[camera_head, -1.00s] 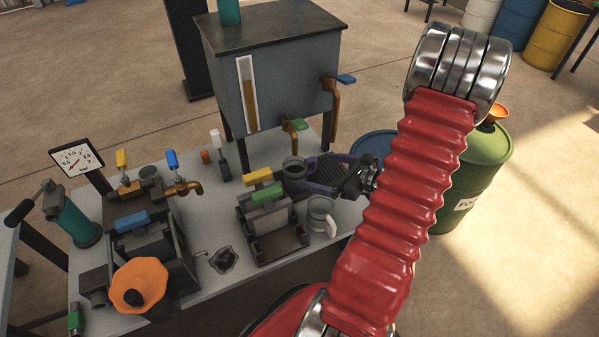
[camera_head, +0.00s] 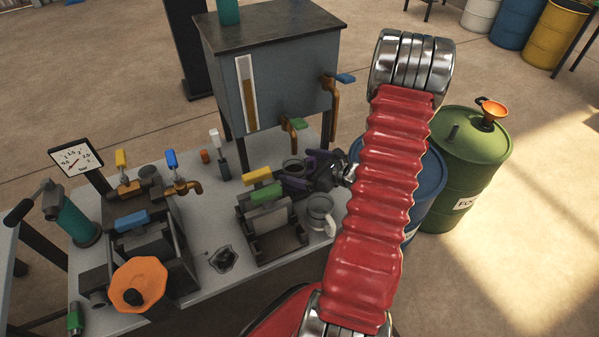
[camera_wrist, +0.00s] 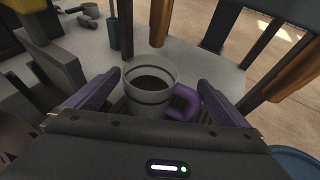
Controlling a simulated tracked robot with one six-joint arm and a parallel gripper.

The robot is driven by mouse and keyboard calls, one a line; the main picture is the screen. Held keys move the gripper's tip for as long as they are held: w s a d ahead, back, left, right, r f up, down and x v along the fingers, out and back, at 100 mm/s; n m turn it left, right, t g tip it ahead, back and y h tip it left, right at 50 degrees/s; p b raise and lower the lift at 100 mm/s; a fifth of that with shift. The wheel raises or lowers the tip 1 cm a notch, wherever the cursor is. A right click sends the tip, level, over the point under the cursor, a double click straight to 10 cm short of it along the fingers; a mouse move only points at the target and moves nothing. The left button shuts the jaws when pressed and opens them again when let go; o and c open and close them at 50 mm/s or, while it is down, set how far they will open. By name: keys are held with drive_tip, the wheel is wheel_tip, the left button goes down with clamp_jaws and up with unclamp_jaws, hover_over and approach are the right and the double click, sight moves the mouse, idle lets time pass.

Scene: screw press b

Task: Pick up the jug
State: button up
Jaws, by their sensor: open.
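The jug (camera_wrist: 148,104) is a clear round vessel with a dark band, dark contents and what looks like a purple handle (camera_wrist: 182,103). In the wrist view it stands upright between the two spread purple fingers of my gripper (camera_wrist: 159,80), with a gap at the left finger. The handle lies on the right finger's side; whether it touches that finger is unclear. In the head view the jug (camera_head: 293,165) stands on the table below the tank's green tap, its lower part hidden by my gripper (camera_head: 298,172). My gripper is open.
A clear mug with a pale handle (camera_head: 320,214) stands close in front of my gripper. A press with a yellow-and-green top (camera_head: 265,195) is to its left. The tank (camera_head: 285,85) on dark legs and its brown tap pipes (camera_head: 333,100) are behind. A blue barrel (camera_head: 428,185) is at right.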

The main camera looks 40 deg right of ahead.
sight(291, 162)
drive_tip(key=shift+x, duration=2.6)
drive_tip(key=shift+d, duration=0.1)
drive_tip(key=shift+c, duration=0.3)
drive_tip(key=c, duration=0.9)
drive_tip(key=shift+r, duration=0.1)
